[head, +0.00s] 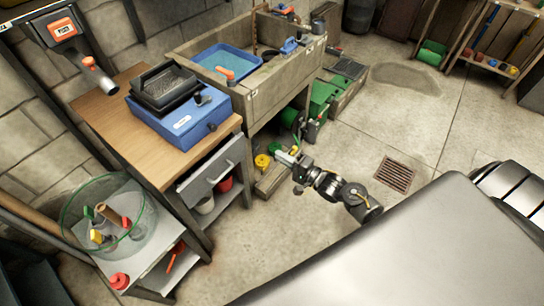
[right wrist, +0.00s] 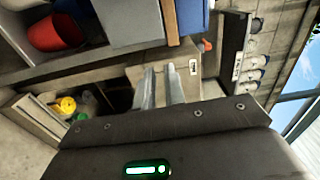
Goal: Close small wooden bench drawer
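The small wooden bench (head: 143,133) stands at the left in the head view. Its grey drawer (head: 212,178) sits under the top, with a bar handle on its front. The drawer front appears to stand out from the bench, so it looks partly open. My right gripper (head: 287,156) is to the right of the drawer, apart from it, in front of the concrete sink. In the right wrist view its two fingers (right wrist: 162,88) show a narrow gap with nothing between them. My left gripper is not in the head view.
A blue box (head: 181,122) with a black tray lies on the bench top. A glass bowl (head: 110,215) stands on a lower surface at the left. A red bucket (head: 224,184) is under the drawer. The concrete sink (head: 262,95) adjoins the bench. Floor beside a drain grate (head: 395,174) is clear.

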